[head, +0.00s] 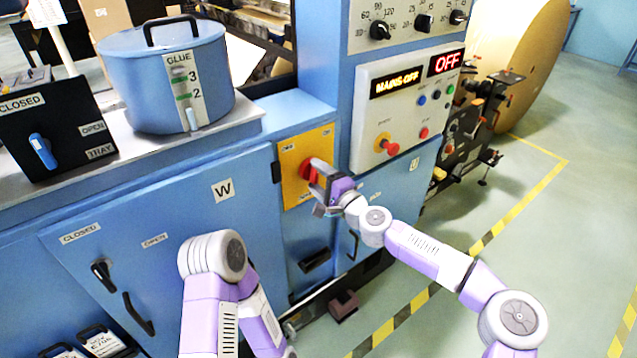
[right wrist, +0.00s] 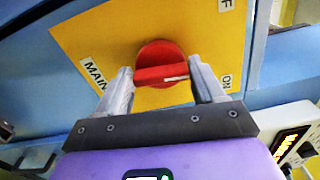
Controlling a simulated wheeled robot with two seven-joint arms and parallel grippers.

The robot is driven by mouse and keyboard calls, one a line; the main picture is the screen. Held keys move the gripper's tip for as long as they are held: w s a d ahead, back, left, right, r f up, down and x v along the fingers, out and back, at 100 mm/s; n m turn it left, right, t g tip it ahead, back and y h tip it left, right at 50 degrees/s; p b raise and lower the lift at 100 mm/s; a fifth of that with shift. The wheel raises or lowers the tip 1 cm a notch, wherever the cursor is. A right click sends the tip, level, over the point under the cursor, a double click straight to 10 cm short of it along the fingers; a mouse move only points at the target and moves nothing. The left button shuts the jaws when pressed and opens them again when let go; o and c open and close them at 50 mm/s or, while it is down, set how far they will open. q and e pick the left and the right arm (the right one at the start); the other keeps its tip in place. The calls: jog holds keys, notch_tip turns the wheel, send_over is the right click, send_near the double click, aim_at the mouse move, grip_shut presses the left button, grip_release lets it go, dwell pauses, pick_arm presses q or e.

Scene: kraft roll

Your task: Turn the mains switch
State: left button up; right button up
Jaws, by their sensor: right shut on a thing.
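The mains switch is a red rotary knob (head: 305,168) on a yellow plate (head: 318,142) on the blue machine's front. In the right wrist view the red knob (right wrist: 160,62) has a raised grip bar lying nearly level. A white mark on the bar's right end points roughly toward the "ON" label (right wrist: 227,82). My right gripper (right wrist: 162,84) is shut on the bar, one finger at each end; it also shows in the head view (head: 316,178).
A red push button (head: 390,147) sits on the control panel above right of the switch. A blue glue pot (head: 170,85) and a black box with a blue lever (head: 43,152) stand at left. A large kraft roll (head: 530,50) is behind. The floor at right is clear.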

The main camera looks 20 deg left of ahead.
jog(key=m+b, duration=0.1)
jog(key=m, duration=0.2)
jog(key=shift+m, duration=0.3)
jog(key=shift+r+m+b, duration=0.15)
jog(key=shift+m+b, duration=0.3)
jog(key=shift+m, duration=1.45)
jog(key=o, duration=1)
jog(key=shift+o, duration=0.2)
jog(key=shift+d, duration=0.15)
jog(key=v, duration=0.7)
jog(key=shift+s, duration=0.15)
jog(key=shift+d, duration=0.1)
